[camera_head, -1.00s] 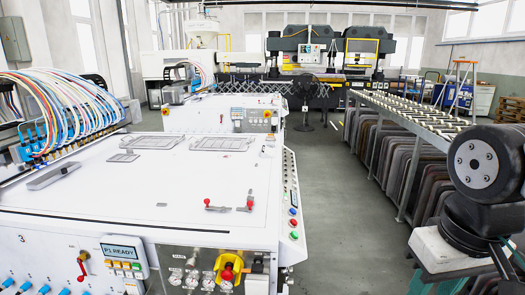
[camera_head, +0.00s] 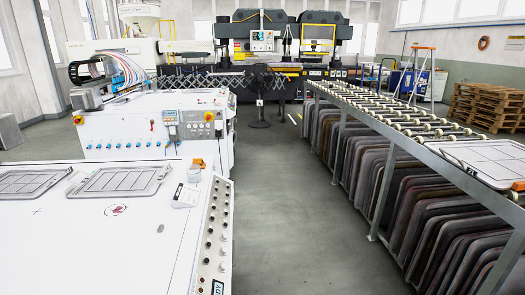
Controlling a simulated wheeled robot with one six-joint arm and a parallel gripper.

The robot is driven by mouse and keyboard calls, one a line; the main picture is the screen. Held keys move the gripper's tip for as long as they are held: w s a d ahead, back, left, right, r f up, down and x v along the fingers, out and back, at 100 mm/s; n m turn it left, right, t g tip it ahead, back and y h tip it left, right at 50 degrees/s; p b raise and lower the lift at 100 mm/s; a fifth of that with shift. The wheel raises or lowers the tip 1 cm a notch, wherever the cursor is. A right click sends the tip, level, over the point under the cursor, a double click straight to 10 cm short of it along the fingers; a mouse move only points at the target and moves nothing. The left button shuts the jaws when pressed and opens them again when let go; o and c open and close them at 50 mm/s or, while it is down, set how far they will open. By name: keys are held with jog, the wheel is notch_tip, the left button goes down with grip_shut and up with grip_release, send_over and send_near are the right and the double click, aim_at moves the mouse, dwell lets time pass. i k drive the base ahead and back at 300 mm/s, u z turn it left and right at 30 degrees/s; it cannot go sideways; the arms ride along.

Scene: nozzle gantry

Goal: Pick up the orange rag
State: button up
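A small orange item (camera_head: 197,163) lies at the far right corner of the near white machine top (camera_head: 60,235), beside a small white box. It is too small to tell whether it is the rag. Another orange patch (camera_head: 518,186) shows at the right picture edge, on or beside a white gridded frame on the roller conveyor. I cannot tell whether this one is cloth. My gripper and arm are not in view.
A white machine with a button panel (camera_head: 217,235) stands near left. A roller conveyor (camera_head: 400,130) with dark panels beneath runs along the right. The grey floor aisle (camera_head: 285,220) between them is clear. A black stand (camera_head: 260,100) is at its far end.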

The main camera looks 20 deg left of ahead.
aim_at(199, 161)
jog(key=z, duration=0.15)
jog(key=i, duration=2.1)
jog(key=u, duration=0.85)
jog(key=i, duration=1.5)
jog(key=u, duration=1.35)
jog(key=i, duration=0.3)
jog(key=u, duration=0.05)
